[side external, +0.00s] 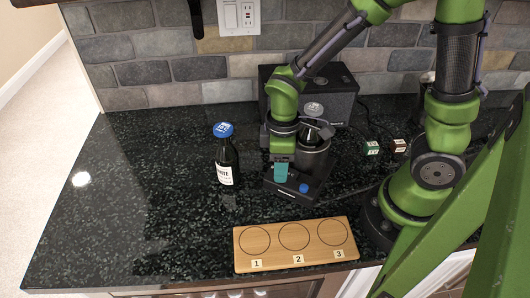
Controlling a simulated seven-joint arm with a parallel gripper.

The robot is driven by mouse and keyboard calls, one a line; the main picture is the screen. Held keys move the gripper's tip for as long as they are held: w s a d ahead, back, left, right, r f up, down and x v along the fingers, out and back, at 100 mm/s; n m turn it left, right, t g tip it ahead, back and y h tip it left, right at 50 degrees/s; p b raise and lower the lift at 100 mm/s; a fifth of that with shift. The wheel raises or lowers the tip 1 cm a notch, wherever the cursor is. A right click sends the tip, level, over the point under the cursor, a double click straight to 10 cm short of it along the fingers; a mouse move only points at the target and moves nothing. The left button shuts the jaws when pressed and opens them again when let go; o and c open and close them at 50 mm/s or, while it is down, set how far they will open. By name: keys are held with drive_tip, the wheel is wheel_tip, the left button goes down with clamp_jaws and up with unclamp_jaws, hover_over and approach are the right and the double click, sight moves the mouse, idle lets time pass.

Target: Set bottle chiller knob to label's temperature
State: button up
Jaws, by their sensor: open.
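The bottle chiller is a dark cylinder (315,158) on a flat black base, right of the middle of the counter. A dark bottle with a grey cap (313,108) appears to stand in it. A small blue knob (304,188) sits on the front of the base. My gripper (281,173) points down over the left part of the base, just left of the knob and apart from it. It is open, with a teal part at its tip; its fingers are hard to make out. A dark bottle (227,162) with a blue cap stands to the left; its white label is only partly readable.
A wooden board (265,262) with three circles numbered 1, 2 and 3 lies at the front edge. A black box-shaped device (335,95) stands behind the chiller. Small green (371,148) and brown (399,146) cubes lie to the right. The counter's left side is clear.

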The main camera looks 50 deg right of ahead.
clamp_jaws()
idle(0.3)
